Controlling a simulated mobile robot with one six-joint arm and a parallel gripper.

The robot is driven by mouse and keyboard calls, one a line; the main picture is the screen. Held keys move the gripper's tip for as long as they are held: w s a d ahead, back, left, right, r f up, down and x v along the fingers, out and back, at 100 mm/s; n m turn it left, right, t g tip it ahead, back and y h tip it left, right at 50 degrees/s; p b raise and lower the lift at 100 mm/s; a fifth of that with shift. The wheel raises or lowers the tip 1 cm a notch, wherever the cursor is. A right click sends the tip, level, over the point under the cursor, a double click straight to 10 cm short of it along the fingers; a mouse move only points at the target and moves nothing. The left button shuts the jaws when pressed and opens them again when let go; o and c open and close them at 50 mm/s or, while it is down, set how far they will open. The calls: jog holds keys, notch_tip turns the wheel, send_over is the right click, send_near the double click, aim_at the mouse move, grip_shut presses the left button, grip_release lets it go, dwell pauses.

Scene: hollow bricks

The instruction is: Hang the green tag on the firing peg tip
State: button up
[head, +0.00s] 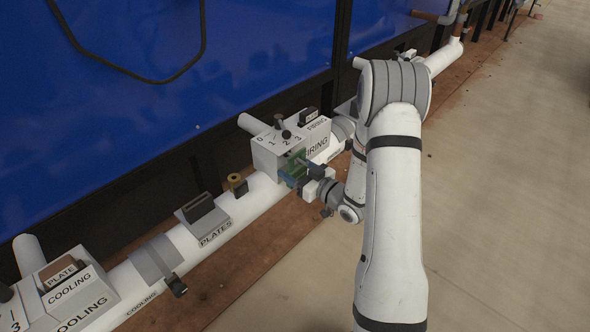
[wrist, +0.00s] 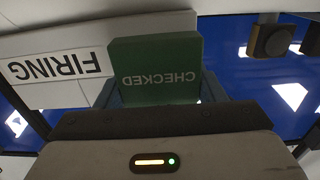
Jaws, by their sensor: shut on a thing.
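The green tag (head: 294,165) is in front of the white box marked FIRING (head: 270,156) in the head view. In the wrist view the green tag (wrist: 155,62) fills the upper middle and reads CHECKED upside down. My gripper (head: 301,175) is shut on the tag, with blue-grey fingers at its sides. The tag is close to the box's front face; I cannot tell whether it touches. The firing peg and its tip cannot be made out; the tag and gripper cover that part of the box.
The box carries a lever with a dark knob (head: 286,134) and a 0 to 3 scale. A brass fitting (head: 237,185) and a grey PLATES holder (head: 204,217) stand on the white pipe to the left. A COOLING box (head: 75,296) is at lower left. Open floor lies right.

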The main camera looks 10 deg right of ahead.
jog(key=o, duration=1.2)
